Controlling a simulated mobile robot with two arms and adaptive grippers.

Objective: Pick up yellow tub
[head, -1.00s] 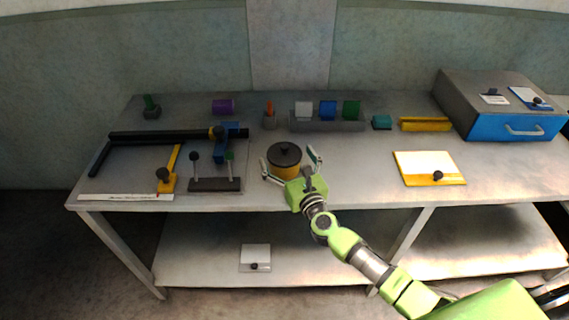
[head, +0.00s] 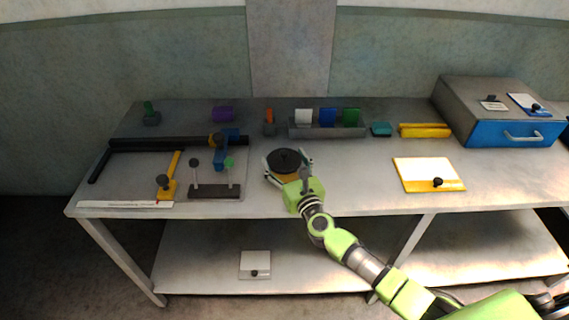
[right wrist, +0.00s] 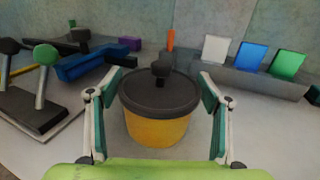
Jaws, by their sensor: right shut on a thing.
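The yellow tub (right wrist: 158,131) has a dark grey lid with a black knob and stands upright on the grey table (head: 340,180). In the head view the tub (head: 285,162) is near the table's front middle, its yellow side partly hidden by my gripper. My right gripper (head: 289,165) is shut on the tub, one finger on each side. In the right wrist view the fingers of the right gripper (right wrist: 158,105) flank the lid and upper wall. My left gripper is not in view.
Left of the tub is a dark stand with two knobbed levers (head: 214,190). Behind it are an orange-topped holder (head: 269,124) and a rack with white, blue and green plates (head: 327,130). A yellow-edged board (head: 428,174) lies right; the table between is clear.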

